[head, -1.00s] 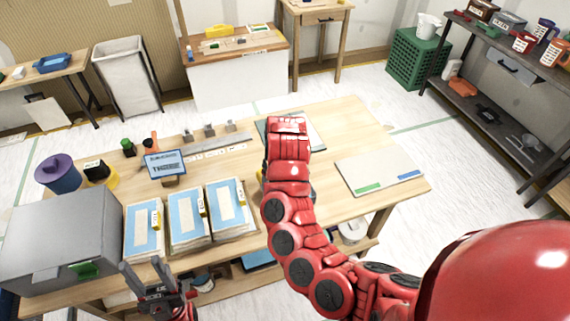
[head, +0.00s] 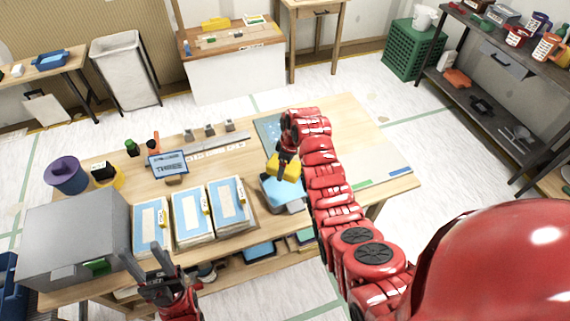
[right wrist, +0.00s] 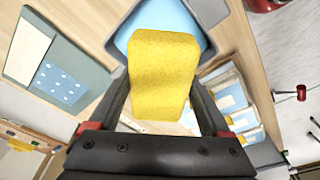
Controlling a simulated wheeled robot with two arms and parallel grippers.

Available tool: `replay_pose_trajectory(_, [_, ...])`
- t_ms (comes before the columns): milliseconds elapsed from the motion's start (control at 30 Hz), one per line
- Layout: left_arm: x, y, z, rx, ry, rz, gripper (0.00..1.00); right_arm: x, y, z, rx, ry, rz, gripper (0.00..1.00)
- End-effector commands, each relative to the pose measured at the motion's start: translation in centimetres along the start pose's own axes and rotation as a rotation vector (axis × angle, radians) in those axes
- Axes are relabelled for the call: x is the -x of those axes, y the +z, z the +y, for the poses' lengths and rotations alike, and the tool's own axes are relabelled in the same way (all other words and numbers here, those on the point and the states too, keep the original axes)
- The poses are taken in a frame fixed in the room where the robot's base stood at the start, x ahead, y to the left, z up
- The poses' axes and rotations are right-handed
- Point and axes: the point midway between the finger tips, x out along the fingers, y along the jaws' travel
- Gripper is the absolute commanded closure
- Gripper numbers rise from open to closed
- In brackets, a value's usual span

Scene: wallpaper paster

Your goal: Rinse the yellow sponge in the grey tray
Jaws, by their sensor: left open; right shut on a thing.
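The yellow sponge (head: 287,166) is held by my right gripper (head: 284,154) just above the grey tray (head: 294,208). In the right wrist view the sponge (right wrist: 164,72) sits between the two dark fingers of my right gripper (right wrist: 165,105), which are shut on it. The grey tray (right wrist: 210,46) is beyond the sponge there, with light blue water inside. In the head view the tray stands near the front edge of the table and my right arm hides its right side. My left gripper (head: 160,270) is open and empty in front of the table, near the grey box.
Stacks with blue and white sheets (head: 192,219) stand left of the tray. A large grey box (head: 75,235) is at the table's left end. A small sign (head: 167,164) stands behind the stacks. A pale board (head: 380,172) lies right of my right arm.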

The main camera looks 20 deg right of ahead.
Motion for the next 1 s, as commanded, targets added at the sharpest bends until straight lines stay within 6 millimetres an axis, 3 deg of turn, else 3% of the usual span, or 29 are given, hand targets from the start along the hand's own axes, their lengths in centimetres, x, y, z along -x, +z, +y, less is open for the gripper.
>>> replay_pose_trajectory(267, [0.7, 0.1, 0.0, 0.000, 0.000, 0.000, 0.50, -2.3, 0.3, 0.0, 0.000, 0.001, 0.001, 0.76])
replay_pose_trajectory(500, [1.6, 0.3, 0.1, 0.000, 0.000, 0.000, 0.50, -5.5, 0.8, -0.1, -0.001, 0.000, 0.000, 0.76])
replay_pose_trajectory(600, [3.3, 0.6, 0.2, 0.000, 0.000, 0.000, 0.50, -7.2, 1.0, 0.0, 0.000, 0.001, 0.001, 0.76])
replay_pose_trajectory(1000, [4.2, 0.7, 0.2, 0.000, 0.000, 0.000, 0.50, -8.1, 1.1, 0.0, 0.000, 0.001, 0.001, 0.76])
